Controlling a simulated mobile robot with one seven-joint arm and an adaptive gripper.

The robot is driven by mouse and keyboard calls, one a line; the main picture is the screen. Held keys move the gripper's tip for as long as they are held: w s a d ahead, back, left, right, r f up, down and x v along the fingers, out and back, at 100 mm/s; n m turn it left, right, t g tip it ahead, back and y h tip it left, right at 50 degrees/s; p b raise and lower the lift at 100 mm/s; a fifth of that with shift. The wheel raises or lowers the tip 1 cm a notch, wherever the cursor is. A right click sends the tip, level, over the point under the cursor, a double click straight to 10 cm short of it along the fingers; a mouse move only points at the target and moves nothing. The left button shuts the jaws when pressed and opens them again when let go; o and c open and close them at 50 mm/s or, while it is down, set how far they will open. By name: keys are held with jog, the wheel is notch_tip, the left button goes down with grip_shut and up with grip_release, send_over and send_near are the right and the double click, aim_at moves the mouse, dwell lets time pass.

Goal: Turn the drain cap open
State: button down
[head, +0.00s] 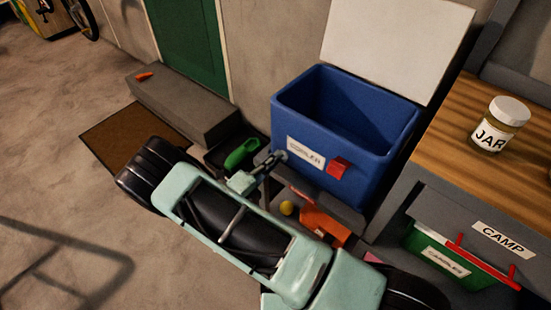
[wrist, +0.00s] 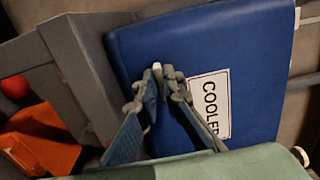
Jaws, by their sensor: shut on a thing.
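The blue cooler (head: 375,150) stands with its white lid raised. Its front carries a white COOLER label and a red block (head: 338,167). My gripper (head: 278,157) reaches the cooler's front beside the label's left end. In the wrist view, my gripper (wrist: 166,76) has its fingertips closed around a small whitish piece, the drain cap (wrist: 157,68), against the blue wall (wrist: 150,40). Most of the cap is hidden by the fingers, and its turn angle cannot be told. The COOLER label (wrist: 209,105) is just right of the fingers.
A wooden bench (head: 455,115) with a jar (head: 499,125) stands right of the cooler. An orange object (head: 325,226) and a yellow ball (head: 287,208) lie in front of the cooler. A grey step (head: 185,105) is behind left.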

dwell(0.3)
jog(key=c, duration=2.1)
grip_release()
jog(key=v, duration=1.2)
